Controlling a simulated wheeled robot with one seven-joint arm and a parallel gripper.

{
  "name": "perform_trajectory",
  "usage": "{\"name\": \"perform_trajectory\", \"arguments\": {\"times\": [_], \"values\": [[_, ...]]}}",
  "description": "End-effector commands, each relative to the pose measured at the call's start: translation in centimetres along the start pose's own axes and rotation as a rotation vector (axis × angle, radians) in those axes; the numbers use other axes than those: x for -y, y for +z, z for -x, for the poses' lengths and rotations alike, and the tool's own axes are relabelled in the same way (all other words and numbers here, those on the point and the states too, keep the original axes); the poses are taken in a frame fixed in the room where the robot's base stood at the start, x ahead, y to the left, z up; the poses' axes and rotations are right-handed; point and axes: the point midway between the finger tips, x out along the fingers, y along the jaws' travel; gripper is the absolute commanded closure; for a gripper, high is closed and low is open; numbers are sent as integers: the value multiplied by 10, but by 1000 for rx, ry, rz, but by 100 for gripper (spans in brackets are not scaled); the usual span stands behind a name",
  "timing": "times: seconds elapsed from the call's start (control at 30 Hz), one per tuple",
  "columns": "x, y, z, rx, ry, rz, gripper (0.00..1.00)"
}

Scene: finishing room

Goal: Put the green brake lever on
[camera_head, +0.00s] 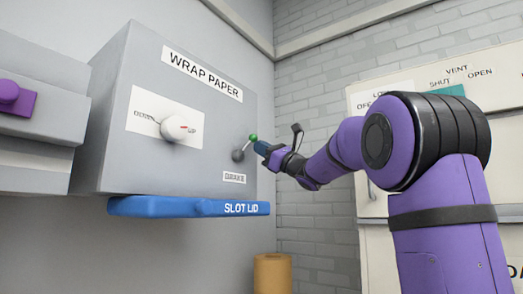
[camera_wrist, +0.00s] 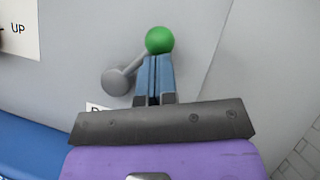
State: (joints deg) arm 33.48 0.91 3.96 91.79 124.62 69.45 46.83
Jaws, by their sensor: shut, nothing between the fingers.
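The brake lever has a green ball knob (camera_head: 253,137) on a short grey arm, with a round grey pivot (camera_head: 238,155) on the front of the grey wrap paper machine (camera_head: 215,125). The arm slants up and right from pivot to knob. In the wrist view the green knob (camera_wrist: 160,40) is just past my fingertips, and the pivot (camera_wrist: 117,82) is to their left. My gripper (camera_head: 260,147) is shut and empty, its blue fingers (camera_wrist: 154,60) close together right by the knob. I cannot tell whether they touch it.
A blue slot lid (camera_head: 190,207) juts out below the machine front. A white knob (camera_head: 178,128) on a marked plate sits left of the lever. A small label (camera_head: 234,177) is below the lever. A pale cabinet (camera_head: 365,230) stands at right, and a brown roll (camera_head: 272,275) is below.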

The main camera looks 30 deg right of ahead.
Motion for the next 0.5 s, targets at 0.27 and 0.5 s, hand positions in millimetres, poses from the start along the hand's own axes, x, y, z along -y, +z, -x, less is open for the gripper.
{"name": "perform_trajectory", "arguments": {"times": [0.27,0.5], "values": [[-2,8,-6,1,93,136,100],[-7,19,-14,1,221,326,100]]}}
